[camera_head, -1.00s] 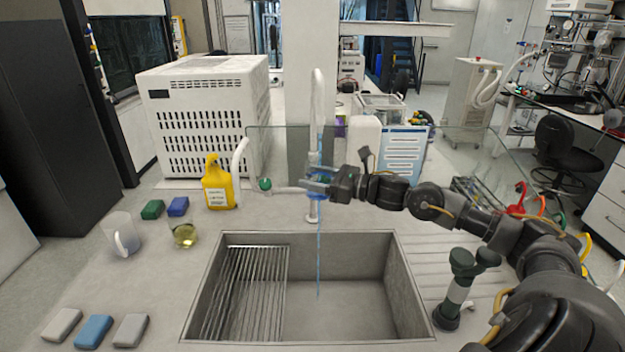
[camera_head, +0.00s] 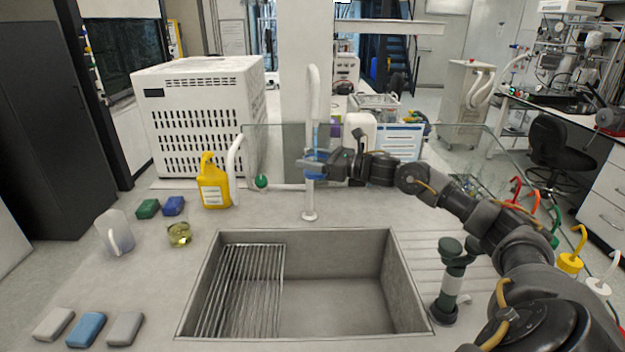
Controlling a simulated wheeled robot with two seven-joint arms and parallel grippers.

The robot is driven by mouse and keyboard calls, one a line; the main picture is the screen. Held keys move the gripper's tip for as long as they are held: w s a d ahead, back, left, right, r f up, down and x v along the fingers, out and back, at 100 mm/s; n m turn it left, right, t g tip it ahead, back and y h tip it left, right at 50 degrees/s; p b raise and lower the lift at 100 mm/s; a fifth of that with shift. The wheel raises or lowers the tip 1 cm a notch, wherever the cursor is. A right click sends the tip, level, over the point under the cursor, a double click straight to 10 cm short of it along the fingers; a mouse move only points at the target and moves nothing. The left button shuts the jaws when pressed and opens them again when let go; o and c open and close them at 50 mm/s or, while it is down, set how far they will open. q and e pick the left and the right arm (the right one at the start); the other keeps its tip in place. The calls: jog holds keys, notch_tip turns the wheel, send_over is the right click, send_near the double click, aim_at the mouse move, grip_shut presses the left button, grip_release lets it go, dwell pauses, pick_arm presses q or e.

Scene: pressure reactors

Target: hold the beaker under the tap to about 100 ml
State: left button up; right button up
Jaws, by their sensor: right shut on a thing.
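My right gripper (camera_head: 313,164) is at the tap (camera_head: 314,95), behind the sink. It is shut on a small clear thing with blue in it, which I take to be the beaker (camera_head: 316,172); the fingers hide much of it and I cannot read its level. A blue streak, like water, shows just above the gripper in front of the tap post. No stream shows below it in the sink (camera_head: 345,300). My left gripper is not in view.
A yellow bottle (camera_head: 214,188), a frosted jug (camera_head: 115,235) and a glass with yellowish liquid (camera_head: 179,235) stand left of the sink. Several coloured blocks lie there too.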

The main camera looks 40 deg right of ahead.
jog(key=shift+w+d+f, duration=0.2)
jog(key=shift+w+f, duration=0.2)
jog(key=shift+w, duration=0.3)
jog(key=shift+w+d+b, duration=0.2)
jog(key=shift+b, duration=0.35)
jog(key=shift+a+f, duration=0.1)
jog(key=shift+f, duration=0.05)
jog(key=shift+o, duration=0.2)
jog(key=shift+w+d, duration=0.25)
dwell(4.8)
